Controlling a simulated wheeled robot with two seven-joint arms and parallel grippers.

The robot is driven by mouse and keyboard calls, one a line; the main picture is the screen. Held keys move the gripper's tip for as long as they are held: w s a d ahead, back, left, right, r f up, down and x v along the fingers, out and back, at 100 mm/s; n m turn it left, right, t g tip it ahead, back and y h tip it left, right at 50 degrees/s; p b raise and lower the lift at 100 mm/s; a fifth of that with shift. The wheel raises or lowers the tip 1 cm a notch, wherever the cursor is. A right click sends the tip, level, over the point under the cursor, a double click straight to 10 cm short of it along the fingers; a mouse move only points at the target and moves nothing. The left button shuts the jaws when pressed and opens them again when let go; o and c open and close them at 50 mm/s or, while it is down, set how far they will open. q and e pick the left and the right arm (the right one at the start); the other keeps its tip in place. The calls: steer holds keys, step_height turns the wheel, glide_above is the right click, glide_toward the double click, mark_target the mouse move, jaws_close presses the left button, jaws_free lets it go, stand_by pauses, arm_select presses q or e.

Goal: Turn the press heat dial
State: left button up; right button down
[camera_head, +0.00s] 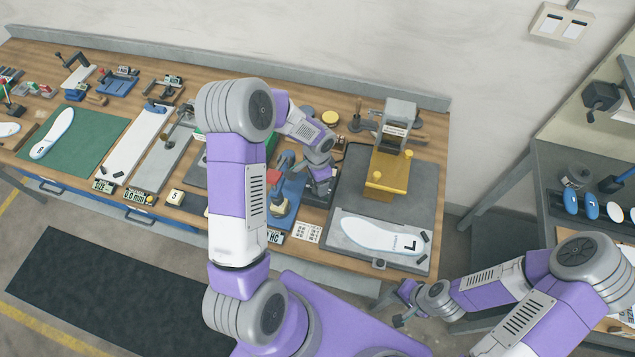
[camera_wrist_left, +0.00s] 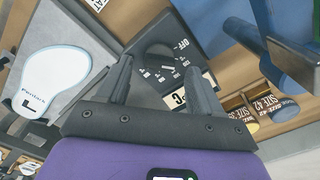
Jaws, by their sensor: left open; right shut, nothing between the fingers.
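The press heat dial (camera_wrist_left: 157,48) is a dark round knob on a dark panel (camera_wrist_left: 190,28) with white marks and an OFF label in the left wrist view. My left gripper (camera_wrist_left: 158,68) is open, its two fingers to either side of the dial in that picture; I cannot tell if they touch it. In the head view my left gripper (camera_head: 319,190) points down between the blue fixture and the press plate, and the dial cannot be made out there. My right gripper (camera_head: 396,306) is shut and empty, low in front of the bench, away from the dial.
The press has a yellow block (camera_head: 385,186) and a grey column (camera_head: 397,112). A white insole (camera_head: 375,233) marked L lies on the grey plate (camera_head: 345,218) beside my left gripper. A blue fixture (camera_head: 287,208) stands on its other side. A green mat (camera_head: 90,140) is far left.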

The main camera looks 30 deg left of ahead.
arm_select(q)
step_height(320, 180, up, 6)
steer(key=shift+f, duration=0.2)
stand_by(0.5)
